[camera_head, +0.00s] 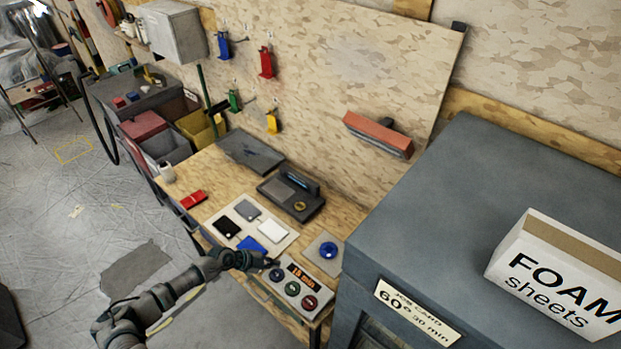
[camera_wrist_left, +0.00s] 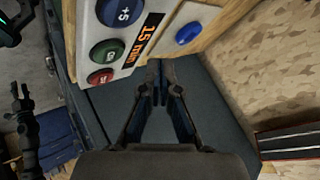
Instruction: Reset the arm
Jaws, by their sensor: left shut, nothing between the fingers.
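My left arm reaches in from the lower left in the head view. My left gripper (camera_head: 268,262) is at the upper left end of a white control panel (camera_head: 324,288), close to its blue button (camera_head: 276,275); contact cannot be told. The left wrist view shows the gripper (camera_wrist_left: 164,75) with its fingers together and nothing between them. In that view the panel (camera_wrist_left: 132,58) has a blue "+5" button (camera_wrist_left: 119,12), a green button (camera_wrist_left: 107,52), a red button (camera_wrist_left: 101,77) and an orange "15 min" display (camera_wrist_left: 149,38). My right gripper does not show clearly.
A wooden bench (camera_head: 213,165) holds a tray of coloured cards (camera_head: 275,229), a scale-like device (camera_head: 291,197), a red item (camera_head: 194,199) and a blue round knob (camera_head: 328,250). A large grey cabinet (camera_head: 460,220) with a foam sheets box (camera_head: 560,275) stands at right. Floor at lower left is open.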

